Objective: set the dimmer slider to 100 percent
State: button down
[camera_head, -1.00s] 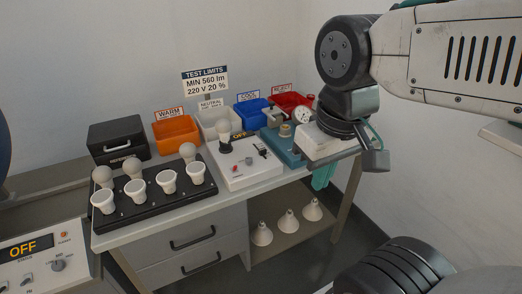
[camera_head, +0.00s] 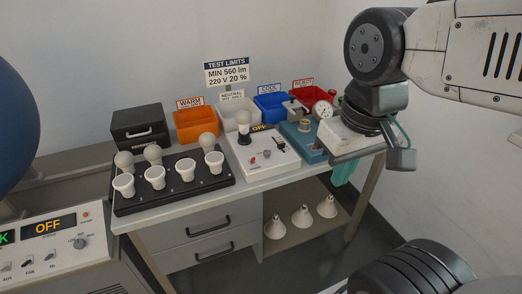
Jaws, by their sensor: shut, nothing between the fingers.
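A white test box (camera_head: 262,165) with a dark display reading OFF stands on the bench, and a bulb stands upright at its back left. On its top are a red button (camera_head: 253,160), a grey knob (camera_head: 267,153) and a small black slider-like control (camera_head: 281,145), probably the dimmer; its exact setting is too small to read. My gripper (camera_head: 372,158) is shut and empty, right of the box, over the right end of the bench. It is apart from the slider. Its fingertips are hard to make out.
A teal fixture (camera_head: 304,141) with a gauge (camera_head: 322,109) stands between box and gripper. Orange (camera_head: 196,125), white, blue and red bins line the back. A console (camera_head: 50,250) reading OFF is at lower left.

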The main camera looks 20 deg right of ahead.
aim_at(282, 145)
jog(key=z, duration=0.45)
jog(key=k, duration=1.1)
jog(key=z, duration=0.8)
jog(key=i, duration=0.8)
jog(key=u, duration=0.75)
jog(key=i, duration=0.75)
jog(key=u, duration=0.5)
